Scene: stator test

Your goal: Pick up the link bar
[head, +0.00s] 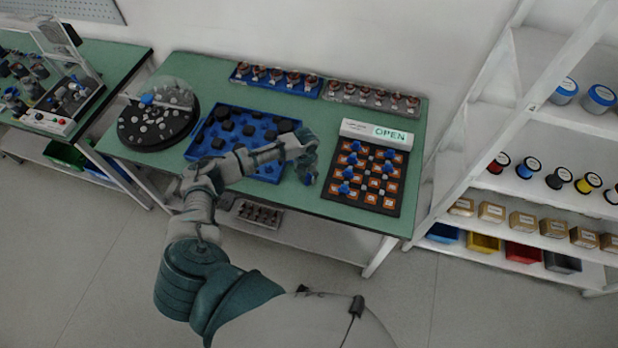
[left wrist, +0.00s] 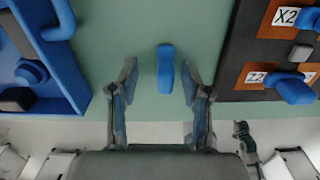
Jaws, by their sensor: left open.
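A blue link bar (left wrist: 165,68) lies on the green table top in the left wrist view, its length running away from the gripper. My left gripper (left wrist: 160,88) is open, with one finger on each side of the bar and clear gaps between. I cannot tell how high the fingers are above the table. In the head view my left gripper (head: 308,170) is over the table between the blue tray and the dark board, and it mostly hides the bar there.
A blue tray (head: 190,152) with dark parts is left of the gripper. A dark board (head: 362,200) with orange squares, blue pieces and an OPEN sign (head: 388,133) is on the right. Racks of small parts (head: 275,78) line the back. A round black tray (head: 158,140) stands at far left.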

